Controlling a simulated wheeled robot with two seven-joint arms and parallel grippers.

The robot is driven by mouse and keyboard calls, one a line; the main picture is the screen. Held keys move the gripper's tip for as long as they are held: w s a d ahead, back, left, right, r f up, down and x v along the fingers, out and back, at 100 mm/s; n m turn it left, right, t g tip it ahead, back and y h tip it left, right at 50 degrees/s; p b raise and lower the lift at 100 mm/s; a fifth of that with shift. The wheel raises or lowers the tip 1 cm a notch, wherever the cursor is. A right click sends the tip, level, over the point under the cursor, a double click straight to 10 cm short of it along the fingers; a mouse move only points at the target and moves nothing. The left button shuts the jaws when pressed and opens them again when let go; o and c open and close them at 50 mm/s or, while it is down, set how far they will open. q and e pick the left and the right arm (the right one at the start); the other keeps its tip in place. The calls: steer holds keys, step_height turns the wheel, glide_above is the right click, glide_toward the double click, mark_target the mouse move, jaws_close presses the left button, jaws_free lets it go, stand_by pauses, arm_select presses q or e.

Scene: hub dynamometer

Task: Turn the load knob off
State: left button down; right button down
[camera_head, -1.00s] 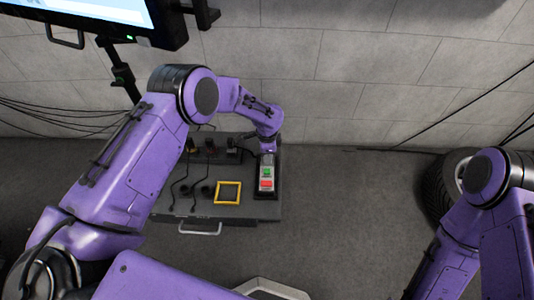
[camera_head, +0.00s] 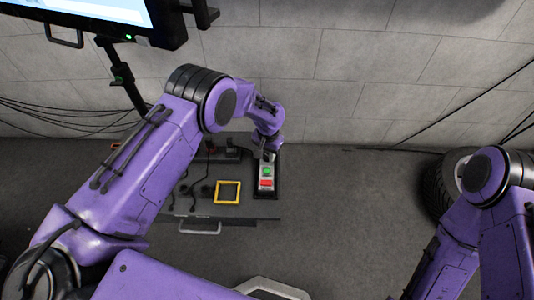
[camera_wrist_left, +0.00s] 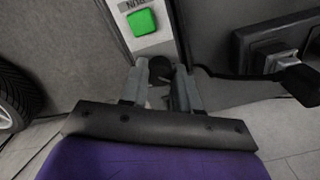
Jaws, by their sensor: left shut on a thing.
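The load knob (camera_wrist_left: 160,68) is a dark round knob at the end of the control box, just past the green button, in the left wrist view. My left gripper (camera_wrist_left: 160,84) has one finger on each side of it and is shut on it. In the head view the left gripper (camera_head: 268,156) points down at the far end of the control box (camera_head: 266,181), and the knob cannot be made out there. The knob's pointer or marking is not readable. My right arm shows at the right edge, but its gripper is out of view.
The control box has a green button (camera_head: 266,171) and a red button (camera_head: 266,183). Left of it on the dark bench top lie a yellow frame (camera_head: 228,192) and black cables. A tire (camera_head: 449,184) stands at the right. Open floor lies between.

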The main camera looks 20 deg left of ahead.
arm_select(q)
steer(key=shift+n, duration=1.9)
steer(key=c, duration=0.8)
jaws_free()
step_height(320, 180, up, 11)
steer(key=shift+d+f, duration=0.15)
steer(key=shift+f, duration=0.05)
steer(key=shift+w, duration=0.1)
